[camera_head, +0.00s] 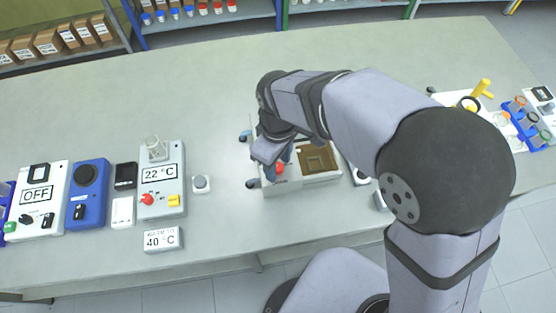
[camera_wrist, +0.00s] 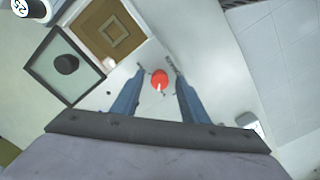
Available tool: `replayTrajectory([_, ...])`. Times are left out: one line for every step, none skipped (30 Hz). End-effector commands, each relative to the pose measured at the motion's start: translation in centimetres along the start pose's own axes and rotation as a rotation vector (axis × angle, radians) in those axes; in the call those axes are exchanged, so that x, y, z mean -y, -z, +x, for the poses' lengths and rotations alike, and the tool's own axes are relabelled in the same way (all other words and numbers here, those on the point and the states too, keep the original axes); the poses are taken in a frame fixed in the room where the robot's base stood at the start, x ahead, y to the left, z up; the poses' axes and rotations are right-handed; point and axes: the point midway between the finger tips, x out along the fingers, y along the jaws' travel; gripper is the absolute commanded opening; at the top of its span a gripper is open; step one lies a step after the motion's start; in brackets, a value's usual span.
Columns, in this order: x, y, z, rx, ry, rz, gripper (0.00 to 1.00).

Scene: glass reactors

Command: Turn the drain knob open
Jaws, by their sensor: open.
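The red knob (camera_head: 279,169) sits on the front left of a white box-shaped bath (camera_head: 322,178) with a brown square basin (camera_head: 318,157). In the wrist view the red knob (camera_wrist: 159,79) is round, with a small white mark near its lower edge. My gripper (camera_wrist: 157,72) is open. Its two blue-grey fingers stand on the left and right of the knob, with gaps visible on both sides. In the head view my gripper (camera_head: 277,158) is over the left part of the bath, partly hidden by my wrist.
A framed lid with a dark knob (camera_wrist: 66,64) lies beside the basin in the wrist view. The bench behind is clear.

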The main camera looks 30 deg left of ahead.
Motion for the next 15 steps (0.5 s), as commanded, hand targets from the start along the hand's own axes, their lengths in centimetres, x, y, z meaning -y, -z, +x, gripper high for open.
replayTrajectory([0.0,0.0,0.01,0.0,0.0,0.0,0.4])
replayTrajectory([0.0,0.0,0.01,0.0,0.0,0.0,0.4])
replayTrajectory([0.0,0.0,0.0,0.0,0.0,0.0,0.4])
replayTrajectory([0.0,0.0,0.0,0.0,0.0,0.0,0.33])
replayTrajectory([0.0,0.0,-0.01,0.0,0.0,0.0,0.26])
replayTrajectory([0.0,0.0,-0.01,0.0,0.0,0.0,0.16])
replayTrajectory([0.0,0.0,-0.01,0.0,0.0,0.0,0.09])
replayTrajectory([0.0,0.01,-0.02,0.0,0.0,0.0,0.02])
replayTrajectory([0.0,0.01,-0.02,0.0,0.0,0.0,0.0])
replayTrajectory([0.0,0.01,-0.02,0.0,0.0,0.0,0.0])
replayTrajectory([0.0,0.01,-0.03,0.0,0.0,0.0,0.0])
replayTrajectory([0.0,0.01,-0.03,0.0,0.0,0.001,0.0])
replayTrajectory([0.01,0.01,-0.04,0.0,0.0,0.002,0.0])
replayTrajectory([0.0,0.01,-0.04,0.0,0.0,0.003,0.0])
replayTrajectory([0.01,0.02,-0.05,0.0,0.0,0.007,0.0])
